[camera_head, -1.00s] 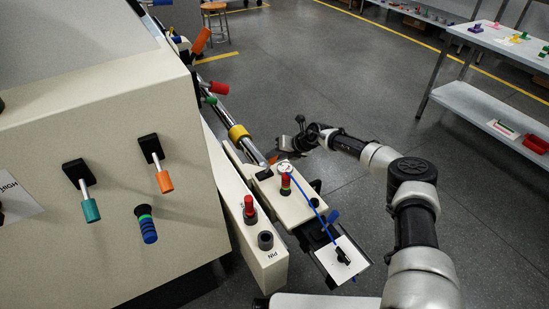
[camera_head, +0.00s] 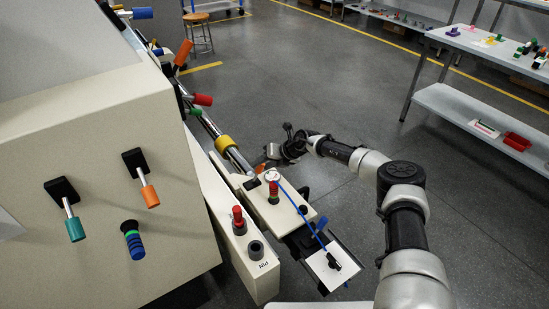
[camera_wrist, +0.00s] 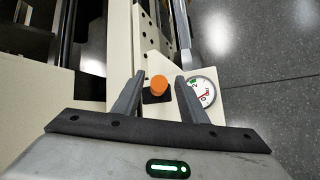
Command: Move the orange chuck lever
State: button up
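In the wrist view an orange knob (camera_wrist: 158,84) on a black base stands between the two fingers of my gripper (camera_wrist: 160,78). The fingers are apart, with a gap visible on either side of the knob. In the head view my gripper (camera_head: 272,152) is at the far end of the cream housing, beside a small orange part (camera_head: 260,167) that it partly hides. Another orange-handled lever (camera_head: 149,195) hangs from a black block on the cream front panel. A third orange handle (camera_head: 183,52) tilts up further back. No label shows which one is the chuck lever.
A dial gauge (camera_wrist: 204,94) is close to the right finger. A red-capped post (camera_head: 273,191) and a blue cable (camera_head: 304,214) are on the housing. A teal-handled lever (camera_head: 74,228) is on the front panel. The floor to the right is open up to a shelf table (camera_head: 470,38).

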jog(key=p+v, duration=0.4)
jog(key=v, duration=1.2)
jog(key=shift+d+r, duration=0.2)
jog(key=shift+r, duration=0.05)
jog(key=shift+p, duration=0.3)
